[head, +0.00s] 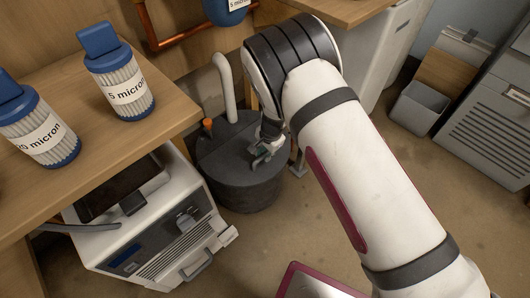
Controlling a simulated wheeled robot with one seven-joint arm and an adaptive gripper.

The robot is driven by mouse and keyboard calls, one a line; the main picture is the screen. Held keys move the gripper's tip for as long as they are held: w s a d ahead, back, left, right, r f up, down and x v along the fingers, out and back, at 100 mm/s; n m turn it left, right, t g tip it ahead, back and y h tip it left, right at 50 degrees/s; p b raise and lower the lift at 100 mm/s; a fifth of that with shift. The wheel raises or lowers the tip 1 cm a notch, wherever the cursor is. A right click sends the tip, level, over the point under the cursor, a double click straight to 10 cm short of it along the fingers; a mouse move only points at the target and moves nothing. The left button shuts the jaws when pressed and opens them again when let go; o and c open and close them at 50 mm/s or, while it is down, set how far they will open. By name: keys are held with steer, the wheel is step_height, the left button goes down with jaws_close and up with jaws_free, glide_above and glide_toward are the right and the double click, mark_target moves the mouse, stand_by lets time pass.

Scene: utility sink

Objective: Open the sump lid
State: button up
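The sump (246,193) is a dark grey round tub on the floor, in the middle of the head view. Its dark lid (222,145) lies flat on top and looks closed, with a pale pipe rising from it and an orange-topped fitting at its left. My gripper (258,160) is low at the lid's right front part, pointing down. My arm hides part of the lid's right side. I cannot tell whether the fingers touch the lid or whether they are open or shut.
A wooden bench with filter cartridges labelled in microns (122,82) stands at left. A white machine (160,225) sits below it, close to the sump. A grey bin (416,108) and a vented cabinet (490,115) stand at right. Floor in front is mostly clear.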

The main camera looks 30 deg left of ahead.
jaws_close()
steer(key=shift+r, duration=0.15)
